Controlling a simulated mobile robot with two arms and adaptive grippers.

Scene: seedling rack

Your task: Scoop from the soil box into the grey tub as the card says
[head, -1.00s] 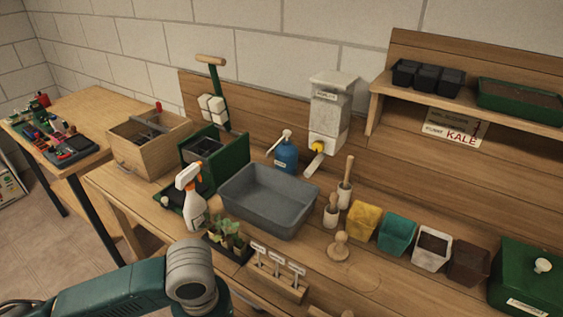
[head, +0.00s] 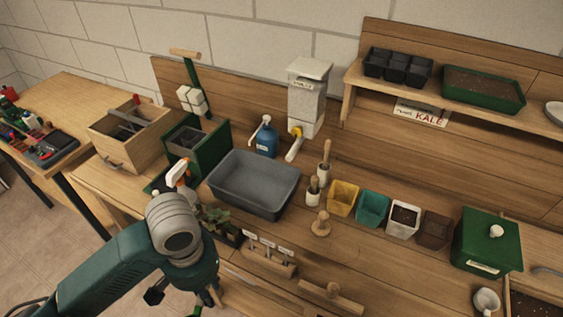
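The grey tub (head: 254,184) stands empty on the bench, left of centre. A card reading KALE (head: 422,113) hangs under the shelf; its smaller print is unreadable. At the lower right corner, a wooden-sided box with dark soil (head: 536,306) is partly in view, cut off by the frame edge. A small whitish cup-like thing (head: 486,300) is beside it; I cannot tell whether it is a scoop. My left gripper (head: 182,297) is low at the front edge of the bench, in front of the tub and apart from it. Its fingers are partly hidden by my wrist. My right gripper is out of view.
A spray bottle (head: 179,176) and seedlings (head: 219,222) stand close to my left arm. Label stakes in a wooden block (head: 268,256), a wooden stamp (head: 320,224), coloured pots (head: 373,208) and a green lidded box (head: 487,240) line the bench. A white dispenser (head: 306,100) stands behind.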

